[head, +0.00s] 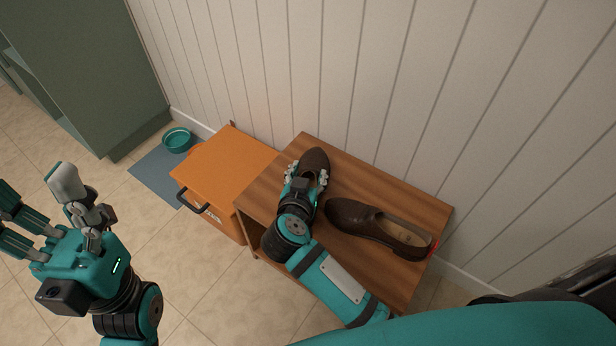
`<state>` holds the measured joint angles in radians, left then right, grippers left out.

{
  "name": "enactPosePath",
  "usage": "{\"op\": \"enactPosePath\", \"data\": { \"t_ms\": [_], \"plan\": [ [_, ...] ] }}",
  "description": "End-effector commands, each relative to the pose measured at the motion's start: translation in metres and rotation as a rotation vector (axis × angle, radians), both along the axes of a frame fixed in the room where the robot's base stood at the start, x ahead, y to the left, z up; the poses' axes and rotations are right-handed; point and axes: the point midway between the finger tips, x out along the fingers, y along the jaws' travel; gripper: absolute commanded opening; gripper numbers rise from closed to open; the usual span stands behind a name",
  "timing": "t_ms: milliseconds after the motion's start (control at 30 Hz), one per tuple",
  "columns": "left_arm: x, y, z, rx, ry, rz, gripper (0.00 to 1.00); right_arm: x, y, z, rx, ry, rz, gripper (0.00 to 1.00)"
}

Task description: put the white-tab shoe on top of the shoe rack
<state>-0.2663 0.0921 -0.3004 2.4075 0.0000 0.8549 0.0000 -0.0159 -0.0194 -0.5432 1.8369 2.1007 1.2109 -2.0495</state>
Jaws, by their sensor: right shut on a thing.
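The wooden shoe rack (290,148) stands against the white panelled wall. One dark brown shoe (316,160) is at the left part of its top, partly hidden by my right gripper. My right gripper (306,176) is shut on this shoe, with its fingers at the shoe's sides. I cannot tell whether the shoe touches the rack top. A second brown shoe (358,216) lies on the rack top to the right, with a small red patch near its right end. I see no white tab on either shoe. My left gripper (35,200) is open and empty over the floor at left.
An orange box (215,165) with a dark handle stands left of the rack. A teal bowl (177,139) sits on a blue-grey mat (150,168) farther left. A green cabinet (90,70) stands at the upper left. The tiled floor in front is clear.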

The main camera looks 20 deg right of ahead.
Motion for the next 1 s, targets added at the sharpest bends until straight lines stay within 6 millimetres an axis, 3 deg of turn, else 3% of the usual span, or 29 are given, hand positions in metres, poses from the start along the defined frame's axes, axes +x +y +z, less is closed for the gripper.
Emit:
{"op": "enactPosePath", "data": {
  "t_ms": [1000],
  "plan": [
    [0.0010,-0.0004,-0.0011,0.001,-0.006,0.000,0.77,0.0003,0.0001,-0.0113,0.001,-0.002,0.001,0.07]
  ]
}}
